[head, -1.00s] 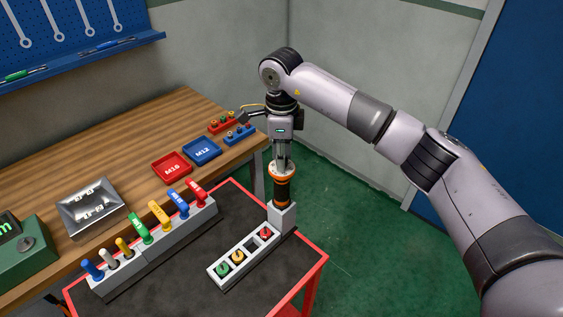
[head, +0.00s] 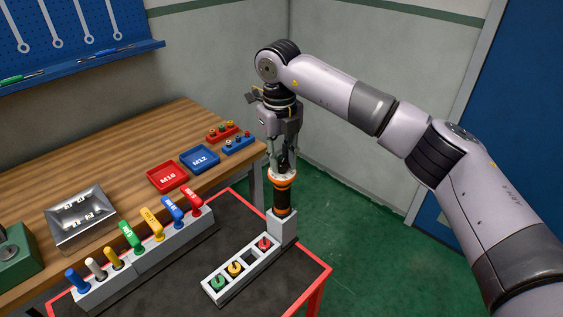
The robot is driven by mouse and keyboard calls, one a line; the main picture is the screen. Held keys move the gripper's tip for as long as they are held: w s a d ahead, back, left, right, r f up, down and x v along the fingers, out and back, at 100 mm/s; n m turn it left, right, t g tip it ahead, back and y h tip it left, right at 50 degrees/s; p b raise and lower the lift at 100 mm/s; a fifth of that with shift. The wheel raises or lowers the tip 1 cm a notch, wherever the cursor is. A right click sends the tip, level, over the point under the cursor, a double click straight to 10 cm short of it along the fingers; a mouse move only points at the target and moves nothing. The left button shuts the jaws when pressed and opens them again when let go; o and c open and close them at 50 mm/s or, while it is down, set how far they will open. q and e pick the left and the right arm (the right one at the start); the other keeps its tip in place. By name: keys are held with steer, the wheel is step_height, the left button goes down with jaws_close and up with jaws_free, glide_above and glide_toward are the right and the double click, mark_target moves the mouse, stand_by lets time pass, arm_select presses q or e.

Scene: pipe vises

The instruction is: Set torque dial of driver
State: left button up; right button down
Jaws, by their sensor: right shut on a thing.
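The driver (head: 281,198) stands upright in a grey holder block (head: 282,229) at the right end of the cart. It has a black body with an orange ring (head: 283,181) near its top, which looks like the torque dial. My right gripper (head: 283,171) points straight down from above and is shut on the top of the driver. The fingers hide part of the top, and no dial marks can be read. My left gripper is not in view.
A grey tray (head: 249,257) with green, yellow and red pieces lies before the driver. A rack (head: 130,268) of several coloured handles stands to the left. The wooden bench (head: 120,160) holds red (head: 167,177) and blue (head: 200,159) trays. The red-edged cart (head: 300,285) has bare space in front.

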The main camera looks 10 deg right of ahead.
mark_target(280, 162)
steer(key=m+b, duration=0.1)
steer(key=m, duration=0.3)
steer(key=shift+m, duration=0.4)
stand_by(0.4)
steer(key=c, duration=1.3)
jaws_free()
steer(key=shift+c, duration=0.2)
steer(key=shift+r, duration=0.2)
step_height(280, 162, up, 12)
steer(key=shift+a+f, duration=0.15)
